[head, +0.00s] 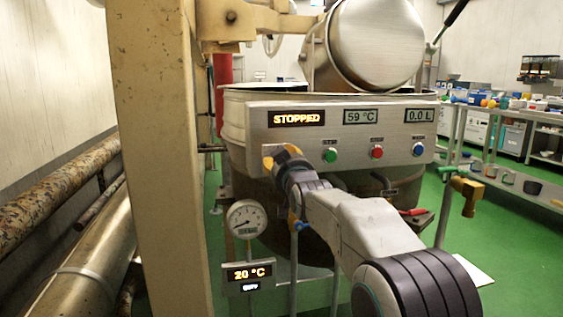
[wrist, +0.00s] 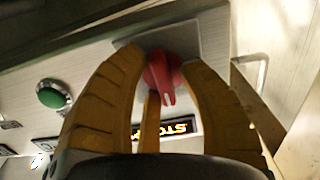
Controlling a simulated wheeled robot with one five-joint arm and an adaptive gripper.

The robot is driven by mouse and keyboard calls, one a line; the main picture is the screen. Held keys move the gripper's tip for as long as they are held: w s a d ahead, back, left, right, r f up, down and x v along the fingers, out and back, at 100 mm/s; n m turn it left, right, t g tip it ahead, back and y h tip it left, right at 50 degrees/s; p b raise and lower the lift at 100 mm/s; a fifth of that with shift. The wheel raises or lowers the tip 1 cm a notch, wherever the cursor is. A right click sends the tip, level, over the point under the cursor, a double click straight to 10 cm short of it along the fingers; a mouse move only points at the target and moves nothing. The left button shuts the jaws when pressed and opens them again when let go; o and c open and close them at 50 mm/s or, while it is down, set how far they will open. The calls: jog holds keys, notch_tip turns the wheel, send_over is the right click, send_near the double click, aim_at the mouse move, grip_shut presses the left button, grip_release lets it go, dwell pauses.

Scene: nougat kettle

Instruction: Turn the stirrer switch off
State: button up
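The stirrer switch is a red rotary knob (wrist: 163,76) on a grey plate in the wrist view, with its pointer bar toward the bottom of that picture. In the head view it is hidden behind my gripper (head: 270,157), which is at the left end of the kettle's control panel (head: 343,135). In the wrist view the yellow fingers of my gripper (wrist: 162,65) close in on both sides of the knob, with no clear gap. The panel's left display (head: 297,118) reads STOPPED; part of it shows in the wrist view (wrist: 178,128).
The panel also carries a green button (head: 330,155), a red button (head: 377,152) and a blue button (head: 418,149). A beige post (head: 160,150) stands left of the kettle. A round gauge (head: 246,219) sits below the panel. Green floor at the right is mostly clear.

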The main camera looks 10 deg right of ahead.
grip_shut()
jog(key=shift+n, duration=0.3)
jog(key=n, duration=0.4)
jog(key=shift+a+r, duration=0.1)
jog(key=n, duration=0.4)
jog(key=shift+r, duration=0.1)
jog(key=n, duration=0.5)
jog(key=shift+a, duration=0.15)
jog(key=n, duration=0.4)
jog(key=shift+n, duration=0.3)
jog(key=shift+o, duration=1.5)
grip_release()
